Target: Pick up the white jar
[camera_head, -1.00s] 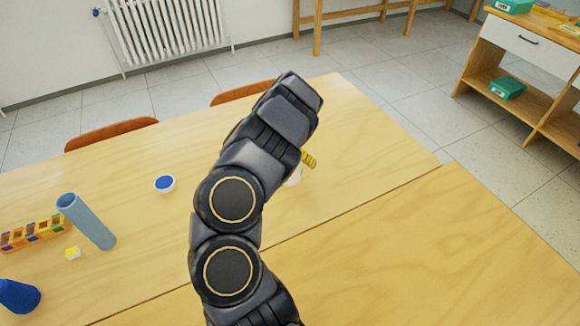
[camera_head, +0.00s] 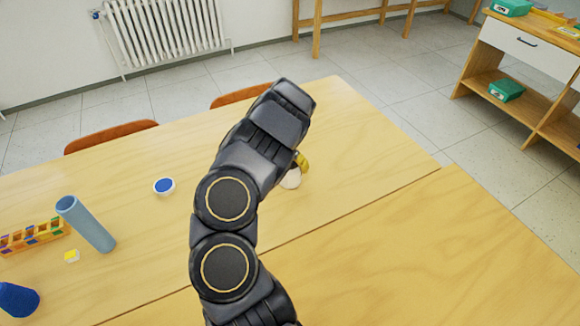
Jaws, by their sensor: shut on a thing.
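The white jar (camera_head: 291,180) stands on the wooden table, right beside my arm in the head view. Only its right part shows; my arm hides the rest. My gripper (camera_head: 301,163) is mostly hidden behind my arm; a yellow finger part shows at the jar's upper right side. It is shut on the white jar. The jar looks to be at table level; I cannot tell whether it touches the table.
A small white pot with a blue top (camera_head: 164,186) stands to the left. A light blue cylinder (camera_head: 86,223), a small yellow-topped piece (camera_head: 72,256), a colourful rack (camera_head: 32,237) and a dark blue cone (camera_head: 18,299) are farther left. The table (camera_head: 370,165) is clear on the right.

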